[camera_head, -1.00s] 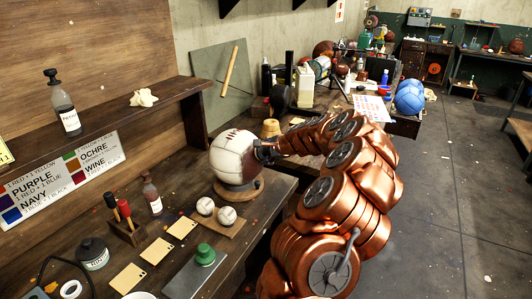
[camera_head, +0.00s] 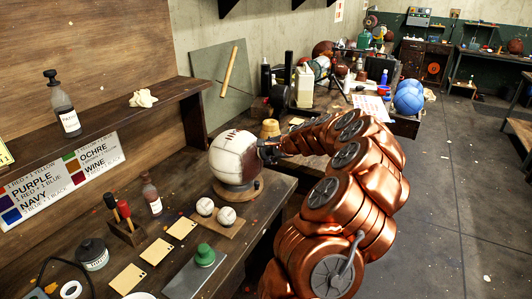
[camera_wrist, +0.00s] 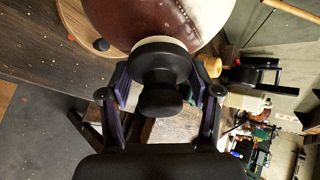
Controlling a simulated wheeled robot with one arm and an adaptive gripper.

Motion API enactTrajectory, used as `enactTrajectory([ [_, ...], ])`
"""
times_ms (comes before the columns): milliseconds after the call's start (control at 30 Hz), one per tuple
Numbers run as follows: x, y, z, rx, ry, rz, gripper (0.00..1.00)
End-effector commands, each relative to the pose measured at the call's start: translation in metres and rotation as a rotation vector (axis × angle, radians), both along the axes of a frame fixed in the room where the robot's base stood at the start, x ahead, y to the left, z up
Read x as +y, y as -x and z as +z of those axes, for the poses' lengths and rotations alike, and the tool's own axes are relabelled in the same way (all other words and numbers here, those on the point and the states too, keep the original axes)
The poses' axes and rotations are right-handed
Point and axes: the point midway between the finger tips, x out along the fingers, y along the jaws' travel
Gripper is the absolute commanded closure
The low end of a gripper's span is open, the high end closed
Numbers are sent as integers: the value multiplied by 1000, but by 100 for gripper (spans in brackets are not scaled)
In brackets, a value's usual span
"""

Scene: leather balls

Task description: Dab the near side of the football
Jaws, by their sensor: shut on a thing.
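The football (camera_head: 233,158), white with a dark red-brown area and stitching, rests on a round wooden stand (camera_head: 238,189) at the bench edge. In the wrist view the football's brown and white surface (camera_wrist: 137,22) fills the top. My gripper (camera_head: 268,152) is at the ball's right side in the head view. In the wrist view my gripper (camera_wrist: 163,92) is shut on a black-knobbed dabber (camera_wrist: 160,68) with a pale pad. The pad meets or nearly meets the ball; I cannot tell if they touch. The pad's face is hidden.
A bottle (camera_head: 152,196), a tool block (camera_head: 126,231), pale cards (camera_head: 182,229) and a green-knobbed thing (camera_head: 204,254) are on the bench. Open floor (camera_head: 450,200) lies to the right.

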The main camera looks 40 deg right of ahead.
Motion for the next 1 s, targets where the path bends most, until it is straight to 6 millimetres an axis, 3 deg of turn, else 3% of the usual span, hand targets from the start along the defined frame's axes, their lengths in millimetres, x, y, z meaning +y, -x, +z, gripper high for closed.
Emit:
enactTrajectory([
  [733,-13,42,22,0,1,-2,65],
  [1000,-14,47,24,0,2,0,65],
])
